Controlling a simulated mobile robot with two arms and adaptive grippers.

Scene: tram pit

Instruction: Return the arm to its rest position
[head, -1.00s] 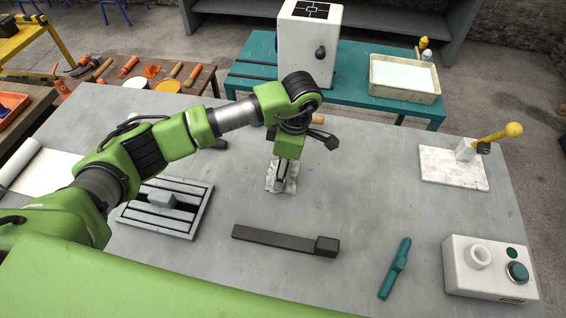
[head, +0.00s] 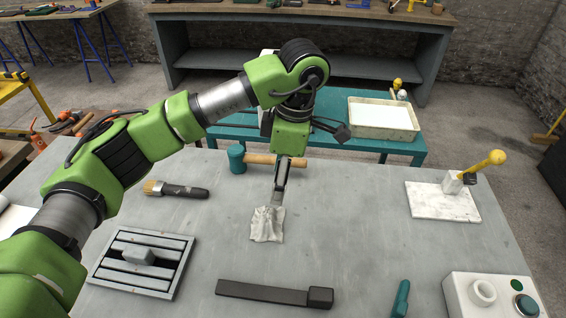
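My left arm comes in from the left and reaches over the grey table (head: 345,215). Its gripper (head: 277,203) points down over the middle of the table. Its dark fingers are seen nearly edge-on, so I cannot tell whether they are open or shut. Their tips overlap the top of a crumpled whitish cloth (head: 267,226) in the picture. I cannot tell whether they touch or grip it. The cloth appears to lie on the table. My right gripper is not in view.
A teal mallet (head: 238,160) and a brush (head: 178,190) lie behind and left of the cloth. A slatted grey tray (head: 105,278), a dark bar (head: 265,292), a white control box (head: 470,308) and a yellow-knobbed lever (head: 480,168) stand around. Table right of the cloth is clear.

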